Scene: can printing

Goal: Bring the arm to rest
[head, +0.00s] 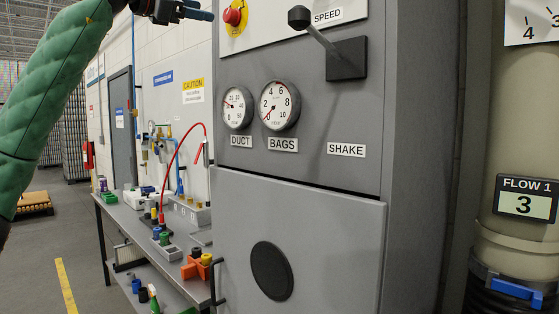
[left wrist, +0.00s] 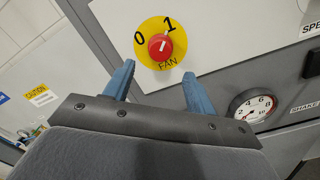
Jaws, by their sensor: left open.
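My left arm, in a green quilted sleeve, comes in at the upper left of the head view. My left gripper (head: 203,9) is at the top edge there, left of the red fan knob (head: 233,15). In the left wrist view its two blue fingers (left wrist: 159,68) stand apart with nothing between them. The fan knob (left wrist: 160,46) sits on a yellow plate marked 0, 1 and FAN, beyond the fingertips. The fingers appear clear of the knob. My right gripper is in neither view.
The grey cabinet (head: 300,215) fills the middle, with two gauges (head: 279,105) and a black speed lever (head: 318,38) projecting from it. A workbench (head: 184,262) with small coloured parts stands at left. Floor (head: 35,265) is open at far left. A flow column (head: 505,150) stands at right.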

